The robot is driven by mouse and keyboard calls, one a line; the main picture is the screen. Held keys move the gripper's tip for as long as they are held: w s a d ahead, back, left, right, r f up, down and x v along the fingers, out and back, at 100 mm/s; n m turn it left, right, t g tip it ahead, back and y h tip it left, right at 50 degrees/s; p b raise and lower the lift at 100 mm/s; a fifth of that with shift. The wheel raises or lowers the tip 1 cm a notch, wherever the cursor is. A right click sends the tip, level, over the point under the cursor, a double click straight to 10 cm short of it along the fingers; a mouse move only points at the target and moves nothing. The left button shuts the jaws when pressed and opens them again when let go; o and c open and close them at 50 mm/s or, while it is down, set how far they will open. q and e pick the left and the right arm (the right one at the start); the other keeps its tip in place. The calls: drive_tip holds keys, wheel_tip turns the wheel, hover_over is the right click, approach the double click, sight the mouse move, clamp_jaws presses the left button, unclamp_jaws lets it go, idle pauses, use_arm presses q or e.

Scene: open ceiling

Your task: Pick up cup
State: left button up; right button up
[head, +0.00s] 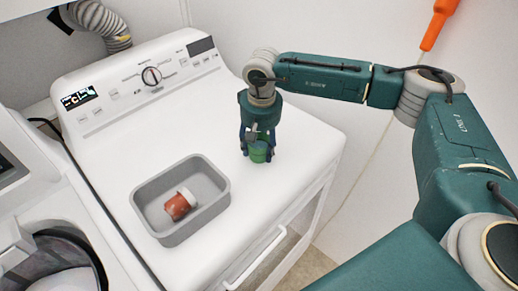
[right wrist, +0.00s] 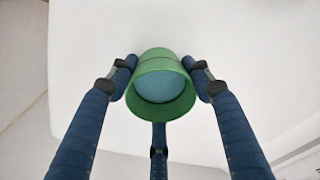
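A green cup (head: 258,154) is at the right part of the white washer's top in the head view. In the right wrist view the green cup (right wrist: 165,85) shows its round opening and blue-grey inside. My right gripper (head: 257,143) comes down over it from above. In the right wrist view the blue fingers of my right gripper (right wrist: 159,75) lie against the cup on both sides, with a third finger below, its tip hidden by the cup. The gripper looks shut on it. Whether the cup touches the washer top is hard to tell. My left gripper is not in view.
A grey bin (head: 222,199) on the washer top (head: 110,165) holds a red-brown and white container (head: 179,205) lying on its side. A control panel (head: 130,85) runs along the back. Another machine (head: 25,175) stands at the left. The top between bin and panel is clear.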

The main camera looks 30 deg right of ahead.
drive_tip(key=shift+c, duration=1.1)
drive_tip(key=shift+r, duration=0.1)
drive_tip(key=shift+c, duration=0.2)
